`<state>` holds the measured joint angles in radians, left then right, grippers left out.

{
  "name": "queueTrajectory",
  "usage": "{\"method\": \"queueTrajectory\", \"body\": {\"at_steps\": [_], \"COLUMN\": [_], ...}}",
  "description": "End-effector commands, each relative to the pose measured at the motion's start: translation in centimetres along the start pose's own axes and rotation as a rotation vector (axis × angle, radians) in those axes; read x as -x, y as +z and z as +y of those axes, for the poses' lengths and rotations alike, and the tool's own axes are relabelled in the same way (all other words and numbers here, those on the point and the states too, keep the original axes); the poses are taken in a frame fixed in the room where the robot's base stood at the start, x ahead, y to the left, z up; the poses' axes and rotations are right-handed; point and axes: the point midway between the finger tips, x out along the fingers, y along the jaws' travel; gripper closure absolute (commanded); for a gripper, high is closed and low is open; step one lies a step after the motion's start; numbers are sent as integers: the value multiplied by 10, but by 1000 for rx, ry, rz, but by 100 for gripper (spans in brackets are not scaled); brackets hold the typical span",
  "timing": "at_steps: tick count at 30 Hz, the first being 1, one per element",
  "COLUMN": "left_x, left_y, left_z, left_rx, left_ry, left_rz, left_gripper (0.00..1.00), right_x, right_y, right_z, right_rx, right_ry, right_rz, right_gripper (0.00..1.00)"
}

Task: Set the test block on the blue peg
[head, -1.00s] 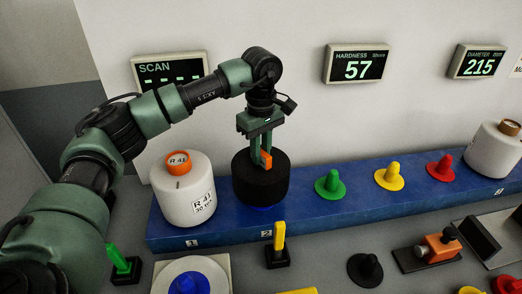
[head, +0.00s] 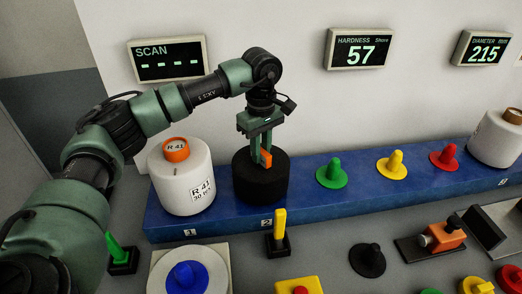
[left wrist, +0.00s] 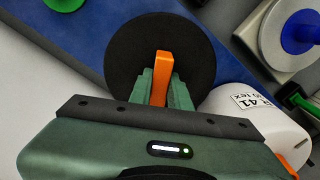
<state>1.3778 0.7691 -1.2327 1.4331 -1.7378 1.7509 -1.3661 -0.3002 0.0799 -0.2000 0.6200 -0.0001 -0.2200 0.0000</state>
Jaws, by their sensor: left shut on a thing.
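The test block is a black cylinder (head: 261,183) with an orange handle (head: 266,158). It is upright at position 2 of the blue rail, right of the white bobbin, and its underside and whatever is below it are hidden. My left gripper (head: 261,156) points down from above, shut on the orange handle. In the left wrist view the fingers (left wrist: 163,88) grip the handle, with the black block (left wrist: 190,42) beyond. A blue peg (head: 186,278) stands bare on a white disc at the front left. My right gripper is not in view.
A white R 41 bobbin (head: 182,178) stands close left of the block. Green (head: 332,172), yellow (head: 392,165) and red (head: 444,157) pegs sit bare along the rail (head: 350,195). A yellow upright piece (head: 279,229) stands in front.

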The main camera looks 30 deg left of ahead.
Motion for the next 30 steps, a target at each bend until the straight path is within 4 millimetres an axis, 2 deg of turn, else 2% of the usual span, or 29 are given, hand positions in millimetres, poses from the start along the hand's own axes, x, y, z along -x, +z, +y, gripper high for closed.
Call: {"method": "queueTrajectory", "body": {"at_steps": [15,16,18,26,30], "left_x": [-4,-3,-3,-6,0], "left_y": [0,0,0,0,0], "left_z": [1,1,1,0,0], "left_rx": [0,0,0,0,1], "left_ry": [4,4,4,-3,1], "left_rz": [0,0,0,0,1], "left_gripper": [100,74,56,56,56], "right_x": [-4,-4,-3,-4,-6], "right_y": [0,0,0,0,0], "right_z": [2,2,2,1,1], "right_rx": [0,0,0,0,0], "right_ry": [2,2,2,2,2], "right_rz": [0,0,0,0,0], "right_gripper": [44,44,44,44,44]}}
